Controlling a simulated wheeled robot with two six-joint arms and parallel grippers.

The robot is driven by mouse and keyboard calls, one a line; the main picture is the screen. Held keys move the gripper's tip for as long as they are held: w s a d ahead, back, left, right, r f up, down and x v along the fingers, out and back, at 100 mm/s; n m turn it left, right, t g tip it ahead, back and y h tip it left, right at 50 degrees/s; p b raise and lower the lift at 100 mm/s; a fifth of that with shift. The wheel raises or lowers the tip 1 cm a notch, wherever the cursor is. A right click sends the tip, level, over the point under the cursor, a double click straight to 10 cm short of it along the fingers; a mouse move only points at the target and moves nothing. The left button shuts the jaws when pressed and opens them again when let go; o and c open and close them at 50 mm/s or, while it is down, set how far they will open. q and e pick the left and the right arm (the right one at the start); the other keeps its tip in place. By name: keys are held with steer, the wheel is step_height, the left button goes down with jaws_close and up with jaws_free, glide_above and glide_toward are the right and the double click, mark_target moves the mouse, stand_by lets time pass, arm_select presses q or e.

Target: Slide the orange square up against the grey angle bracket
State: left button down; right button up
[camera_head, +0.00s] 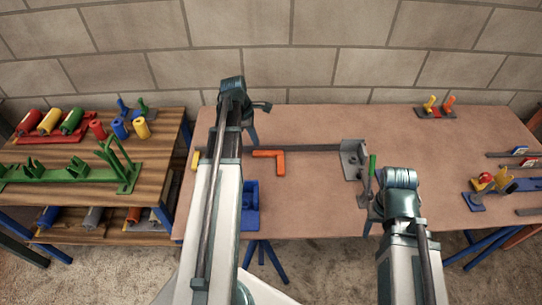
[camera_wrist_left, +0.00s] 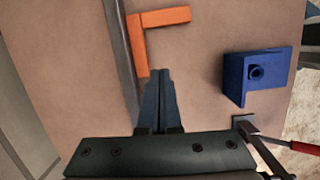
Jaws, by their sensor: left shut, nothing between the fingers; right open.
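The orange square (camera_head: 281,168) is L-shaped and lies flat on the brown table, one leg along a grey straight bar (camera_head: 312,148). The grey angle bracket (camera_head: 352,152) stands at the bar's right end, with a clear gap between it and the square. My left gripper (camera_head: 252,137) is shut and empty, at the left end of the square's leg. In the left wrist view its fingertips (camera_wrist_left: 157,72) are close beside that leg end of the square (camera_wrist_left: 140,45); contact is unclear. My right gripper (camera_head: 368,228) is open, in front of the bracket, partly hidden by its wrist.
A green-handled tool (camera_head: 372,165) stands right beside the bracket. A blue bracket block (camera_head: 250,196) is on the table's near left; it also shows in the left wrist view (camera_wrist_left: 257,75). A wooden shelf (camera_head: 160,150) with coloured parts is at left. Several small clamps are at right.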

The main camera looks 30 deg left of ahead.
mark_target(272, 162)
arm_select(q)
steer(key=shift+n, duration=0.3)
steer(key=b+x, duration=0.6)
steer(key=a+b+x, duration=0.1)
steer(key=b+x, duration=0.3)
steer(key=shift+f, duration=0.15)
steer(key=w+d, duration=0.1)
steer(key=d, duration=0.2)
steer(key=shift+w, duration=0.4)
steer(key=shift+w+d, duration=0.15)
steer(key=shift+d, duration=0.1)
steer(key=w+d, duration=0.4)
steer(key=d, duration=0.2)
steer(key=w+d, duration=0.4)
steer(key=d, duration=0.2)
steer(key=w+d, duration=0.3)
steer(key=d, duration=0.4)
steer(key=shift+w, duration=0.4)
